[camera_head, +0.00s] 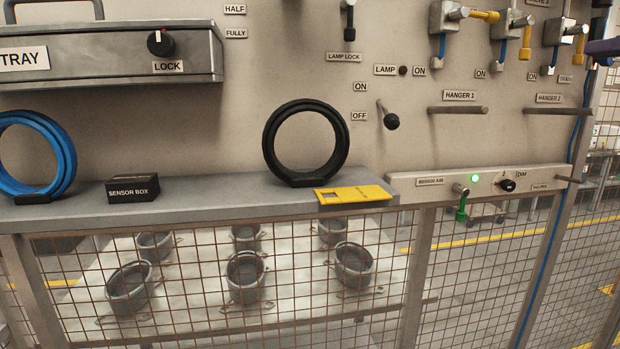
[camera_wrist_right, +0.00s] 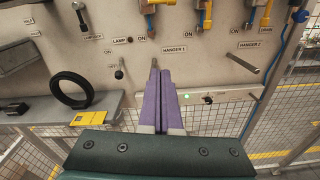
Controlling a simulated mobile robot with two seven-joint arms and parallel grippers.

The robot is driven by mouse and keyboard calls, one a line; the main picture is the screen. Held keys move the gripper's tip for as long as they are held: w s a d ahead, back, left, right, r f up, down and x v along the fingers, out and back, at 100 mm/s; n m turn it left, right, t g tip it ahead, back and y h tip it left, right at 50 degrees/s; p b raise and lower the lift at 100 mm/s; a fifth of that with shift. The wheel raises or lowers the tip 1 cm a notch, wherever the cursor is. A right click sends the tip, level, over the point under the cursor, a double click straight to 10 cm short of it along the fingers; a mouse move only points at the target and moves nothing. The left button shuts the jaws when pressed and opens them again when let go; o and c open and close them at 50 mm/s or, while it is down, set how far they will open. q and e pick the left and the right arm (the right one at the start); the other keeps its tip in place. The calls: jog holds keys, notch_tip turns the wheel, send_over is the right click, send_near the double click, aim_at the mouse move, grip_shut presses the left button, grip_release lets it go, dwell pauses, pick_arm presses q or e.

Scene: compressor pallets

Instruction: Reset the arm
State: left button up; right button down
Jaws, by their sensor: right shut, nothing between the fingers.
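My right gripper (camera_head: 602,47) shows only as a dark purple piece at the right edge of the head view, high up near the yellow-handled valves. In the right wrist view its two purple fingers (camera_wrist_right: 159,74) are pressed together, with nothing between them. They point towards the panel, and their tips overlap the hanger 1 peg in the picture; I cannot tell the gap. My left gripper is in neither view.
A black ring (camera_head: 305,143), a yellow card (camera_head: 353,195), a sensor box (camera_head: 133,189) and a blue ring (camera_head: 38,153) stand on the grey shelf (camera_head: 235,209). The hanger 1 (camera_head: 458,110) and hanger 2 (camera_head: 557,110) pegs jut out bare. Mesh fencing (camera_head: 400,262) runs below.

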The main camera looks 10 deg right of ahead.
jog(key=s+a+f+m+g+h+p, duration=0.2)
jog(key=s+a+f+m+p, duration=0.15)
jog(key=a+f+m, duration=0.4)
jog(key=s+a+f+m+g+h+p, duration=0.2)
jog(key=s+a+f+m, duration=0.2)
jog(key=f+m, duration=0.65)
jog(key=s+a+f+m+g+y+p, duration=0.1)
jog(key=s+a+m+g, duration=0.4)
jog(key=s, duration=0.5)
jog(key=s+a+f+m+g+y+p, duration=0.2)
jog(key=s+a+m, duration=0.4)
jog(key=s+m, duration=0.3)
jog(key=s+f+g+p, duration=0.1)
jog(key=f+g, duration=0.1)
jog(key=shift+s+a+m+g, duration=0.3)
jog(key=shift+s+a+g, duration=0.1)
